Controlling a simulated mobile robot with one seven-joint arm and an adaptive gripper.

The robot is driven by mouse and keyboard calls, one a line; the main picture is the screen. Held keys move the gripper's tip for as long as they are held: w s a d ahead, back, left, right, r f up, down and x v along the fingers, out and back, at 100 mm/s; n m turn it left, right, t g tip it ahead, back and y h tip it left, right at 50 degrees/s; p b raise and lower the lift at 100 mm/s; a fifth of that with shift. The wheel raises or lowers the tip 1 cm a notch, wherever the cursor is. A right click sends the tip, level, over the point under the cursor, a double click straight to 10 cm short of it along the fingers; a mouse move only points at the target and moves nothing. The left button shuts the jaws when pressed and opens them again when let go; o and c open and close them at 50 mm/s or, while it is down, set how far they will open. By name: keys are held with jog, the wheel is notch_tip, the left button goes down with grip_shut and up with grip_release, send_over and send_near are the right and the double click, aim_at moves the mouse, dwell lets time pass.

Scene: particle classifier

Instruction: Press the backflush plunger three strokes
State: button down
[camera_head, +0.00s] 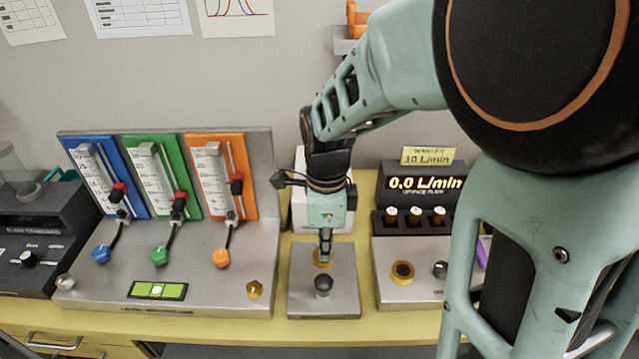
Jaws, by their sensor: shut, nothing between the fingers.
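A small steel plate (299,307) sits at the middle of the yellow bench and carries a dark round knob (323,283), which looks like the plunger, on a pale base. A brass ring (316,264) lies on the plate just behind the knob. My gripper (325,258) points down over the plate, its fingers shut and empty. Its tips are at the brass ring, just behind the knob in this view. I cannot tell whether they touch anything. The gripper hides part of the ring.
A steel panel (200,295) with blue, green and orange flow gauges stands to the left. A flow display (426,183) reading 0.0 L/min stands to the right, behind a unit with a brass ring (402,270). A white box (301,205) is behind my gripper. My arm covers the right side.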

aim_at(324, 281)
notch_tip(324, 281, down, 8)
jog(key=shift+f, duration=0.15)
dwell(0.4)
